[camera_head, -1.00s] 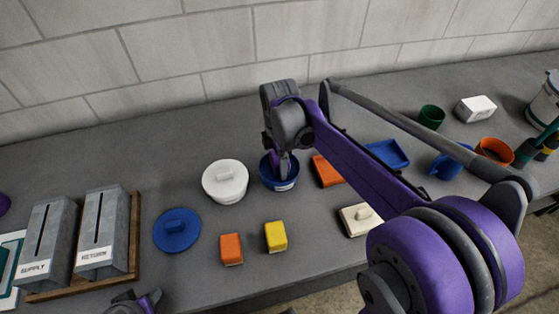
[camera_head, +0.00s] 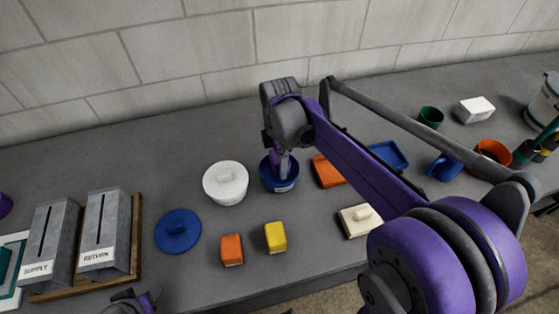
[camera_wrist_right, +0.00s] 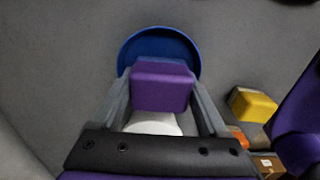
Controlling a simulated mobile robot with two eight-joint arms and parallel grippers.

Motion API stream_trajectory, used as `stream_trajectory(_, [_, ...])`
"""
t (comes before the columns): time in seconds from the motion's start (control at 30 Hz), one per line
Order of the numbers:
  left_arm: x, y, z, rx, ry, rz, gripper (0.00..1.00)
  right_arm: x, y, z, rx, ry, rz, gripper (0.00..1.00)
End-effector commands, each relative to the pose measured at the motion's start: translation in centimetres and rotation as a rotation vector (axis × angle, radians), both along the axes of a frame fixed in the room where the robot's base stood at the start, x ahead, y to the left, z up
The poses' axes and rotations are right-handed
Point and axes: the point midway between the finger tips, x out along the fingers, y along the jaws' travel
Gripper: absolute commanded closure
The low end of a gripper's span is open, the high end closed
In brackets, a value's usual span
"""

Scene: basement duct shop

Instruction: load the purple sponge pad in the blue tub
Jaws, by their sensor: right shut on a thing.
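My right gripper (camera_head: 281,166) points down at the tub's mouth. In the right wrist view the purple sponge pad (camera_wrist_right: 161,86) sits between the two fingers of my right gripper (camera_wrist_right: 162,100), which is shut on it. The blue tub (camera_wrist_right: 160,37) shows behind the pad there, partly covered by it. In the head view the pad cannot be told apart from my purple gripper parts. My left gripper (camera_head: 140,301) shows only partly at the bottom edge; its jaws are unclear.
A blue lid (camera_head: 178,231), an orange block (camera_head: 231,250) and a yellow block (camera_head: 276,237) lie in front. Grey SUPPLY and RETURN boxes (camera_head: 107,235) stand left.

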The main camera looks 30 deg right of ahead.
Motion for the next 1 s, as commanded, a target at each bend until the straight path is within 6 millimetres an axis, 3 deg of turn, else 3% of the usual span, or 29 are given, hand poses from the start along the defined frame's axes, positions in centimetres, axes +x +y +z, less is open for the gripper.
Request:
stream_trajectory(0.6, [1.5,0.0,4.1,0.000,-0.028,0.000,0.50,0.1,0.0,5.4,-0.001,-0.003,0.000,0.68])
stream_trajectory(1.0, [1.5,0.0,4.2,0.000,-0.029,0.000,0.50,0.1,0.0,5.5,0.000,-0.001,0.000,0.68])
